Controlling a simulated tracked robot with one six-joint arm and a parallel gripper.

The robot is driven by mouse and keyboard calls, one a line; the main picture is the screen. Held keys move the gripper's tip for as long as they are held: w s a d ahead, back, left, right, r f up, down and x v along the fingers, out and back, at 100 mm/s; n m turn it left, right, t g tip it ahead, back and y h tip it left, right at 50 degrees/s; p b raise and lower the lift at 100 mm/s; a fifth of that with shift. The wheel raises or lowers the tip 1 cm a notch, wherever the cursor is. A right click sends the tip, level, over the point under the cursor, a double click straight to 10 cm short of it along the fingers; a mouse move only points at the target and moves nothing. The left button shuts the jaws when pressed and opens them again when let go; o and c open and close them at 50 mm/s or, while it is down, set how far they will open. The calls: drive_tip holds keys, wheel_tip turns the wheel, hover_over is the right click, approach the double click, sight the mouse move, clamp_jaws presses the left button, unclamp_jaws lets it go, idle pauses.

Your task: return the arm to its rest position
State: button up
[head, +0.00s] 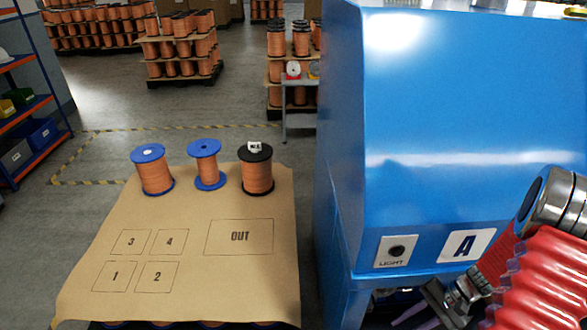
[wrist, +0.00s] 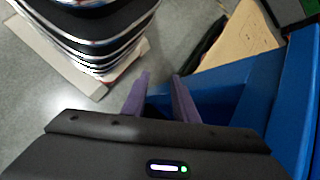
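My arm (head: 545,262), with a red ribbed sleeve and metal joints, reaches in at the lower right of the head view. It is in front of the blue machine and low beside its panel. Dark metal parts at its far end show near the bottom edge, partly cut off. In the wrist view the two purple fingers of my gripper (wrist: 161,76) stand apart with a clear gap between them. Nothing is held between them; grey floor and a blue surface show behind.
The blue machine (head: 450,110) fills the right side. A brown-covered table (head: 190,215) with marked boxes bears three copper spools (head: 206,165) at its back. In the wrist view a dark banded round object (wrist: 95,35) stands at upper left, blue panels (wrist: 295,95) at right.

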drive_tip(key=s+a+r+n+t+h, duration=0.2)
drive_tip(key=a+r, duration=0.3)
drive_tip(key=r, duration=0.6)
drive_tip(key=s+a+r+n+t+h, duration=0.2)
drive_tip(key=s+a+r+n+h, duration=0.1)
drive_tip(key=r, duration=0.9)
drive_tip(key=s+a+r+n+t+h, duration=0.2)
drive_tip(key=a+r+n, duration=0.3)
drive_tip(key=r, duration=0.7)
drive_tip(key=a+h, duration=0.1)
drive_tip(key=a, duration=0.1)
drive_tip(key=shift+s+a+r+t, duration=0.15)
drive_tip(key=shift+s+a+t, duration=0.15)
drive_tip(key=shift+s+t, duration=0.1)
idle(1.0)
